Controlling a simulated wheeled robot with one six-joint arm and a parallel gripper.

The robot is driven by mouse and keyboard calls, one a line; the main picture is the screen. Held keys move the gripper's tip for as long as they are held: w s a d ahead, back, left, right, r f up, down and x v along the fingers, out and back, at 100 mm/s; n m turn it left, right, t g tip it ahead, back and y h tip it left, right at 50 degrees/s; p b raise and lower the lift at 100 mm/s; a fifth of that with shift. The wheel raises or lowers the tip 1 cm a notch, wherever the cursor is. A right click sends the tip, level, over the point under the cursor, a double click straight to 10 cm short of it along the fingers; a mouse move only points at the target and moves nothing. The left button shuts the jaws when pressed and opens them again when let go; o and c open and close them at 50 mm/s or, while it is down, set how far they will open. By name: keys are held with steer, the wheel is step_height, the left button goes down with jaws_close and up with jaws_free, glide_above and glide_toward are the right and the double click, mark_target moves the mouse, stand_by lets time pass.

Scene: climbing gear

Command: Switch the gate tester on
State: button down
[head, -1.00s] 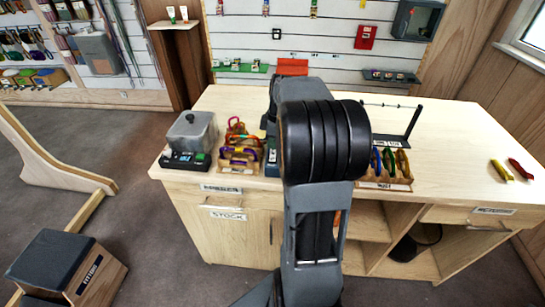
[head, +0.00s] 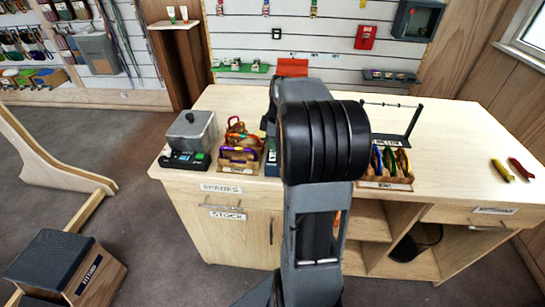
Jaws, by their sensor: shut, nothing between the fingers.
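A dark unit (head: 184,161) with a small lit display and a green patch stands at the left front corner of the wooden counter. A grey box-like part (head: 192,130) with a knob sits on or just behind it. I cannot tell for sure whether this is the gate tester. A blue-grey item (head: 271,158) with a white label is partly hidden behind my arm, so its kind is unclear. My arm rises through the middle of the head view and covers part of the counter. My gripper is hidden behind it.
The counter (head: 455,135) holds a left tray of coloured carabiners (head: 239,157), a right tray of carabiners (head: 386,181), a dark rod stand (head: 410,125), and yellow (head: 502,170) and red (head: 521,170) items. Its right side is largely clear. A dark-topped block (head: 65,265) stands on the floor.

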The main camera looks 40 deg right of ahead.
mark_target(274, 152)
steer(key=shift+f+b, duration=0.75)
steer(key=shift+f, duration=0.35)
steer(key=shift+r, duration=0.1)
steer(key=shift+r+p, duration=2.8)
steer(key=shift+r, duration=0.7)
steer(key=s+a+m+t, duration=0.1)
steer(key=s+a+m, duration=0.2)
steer(key=a, duration=0.4)
steer(key=s+a+m+t+h, duration=0.1)
steer(key=s+a+m, duration=0.2)
steer(key=s+a, duration=0.2)
steer(key=s+a+m, duration=0.3)
steer(key=s+a, duration=0.1)
steer(key=a, duration=0.4)
steer(key=shift+a+t, duration=0.4)
steer(key=c, duration=1.9)
jaws_free()
steer(key=shift+s, duration=0.1)
